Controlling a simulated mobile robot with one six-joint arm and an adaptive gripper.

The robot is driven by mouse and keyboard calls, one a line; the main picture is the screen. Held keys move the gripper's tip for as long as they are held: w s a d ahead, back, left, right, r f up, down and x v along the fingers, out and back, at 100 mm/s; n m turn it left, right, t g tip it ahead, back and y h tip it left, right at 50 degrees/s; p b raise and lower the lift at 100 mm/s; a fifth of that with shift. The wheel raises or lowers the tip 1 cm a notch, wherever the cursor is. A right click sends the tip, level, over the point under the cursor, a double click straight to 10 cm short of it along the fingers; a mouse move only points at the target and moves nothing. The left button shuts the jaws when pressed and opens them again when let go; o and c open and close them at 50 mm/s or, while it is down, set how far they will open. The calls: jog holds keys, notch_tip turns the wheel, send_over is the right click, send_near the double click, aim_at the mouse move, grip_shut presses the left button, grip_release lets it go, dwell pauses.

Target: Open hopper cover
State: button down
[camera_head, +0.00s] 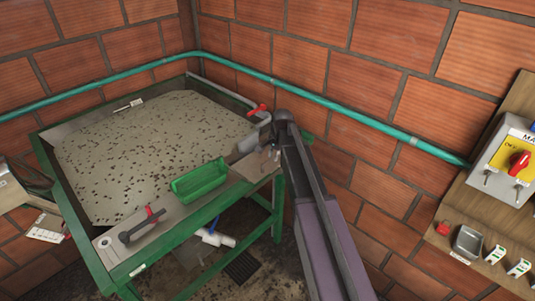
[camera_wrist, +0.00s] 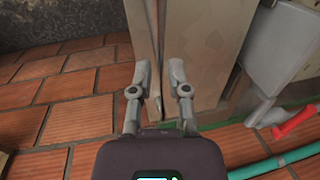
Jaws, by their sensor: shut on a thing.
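My gripper (camera_head: 268,154) is at the right corner of the green-framed hopper table (camera_head: 281,205) in the head view, its fingers low and small there. In the wrist view my gripper (camera_wrist: 160,74) has its two fingers close on either side of a thin beige upright piece (camera_wrist: 155,50), which appears to be part of the hopper cover. The fingers are shut on it. Wider beige panels stand beside it. In the head view my arm hides most of the held piece, and I cannot make out its full shape.
A speckled grey mass (camera_head: 150,150) fills the hopper. A green tray (camera_head: 200,180) and a red-tipped tool (camera_head: 140,226) lie on the near rim. A red valve handle (camera_head: 258,109) and a teal pipe (camera_head: 345,110) are by the brick wall. A switch panel (camera_head: 510,160) is right.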

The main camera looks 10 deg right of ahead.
jog(key=s+d, duration=0.5)
jog(key=s, duration=0.2)
jog(key=shift+s+d, duration=0.2)
jog(key=c, duration=0.6)
grip_release()
jog(key=shift+a, duration=0.1)
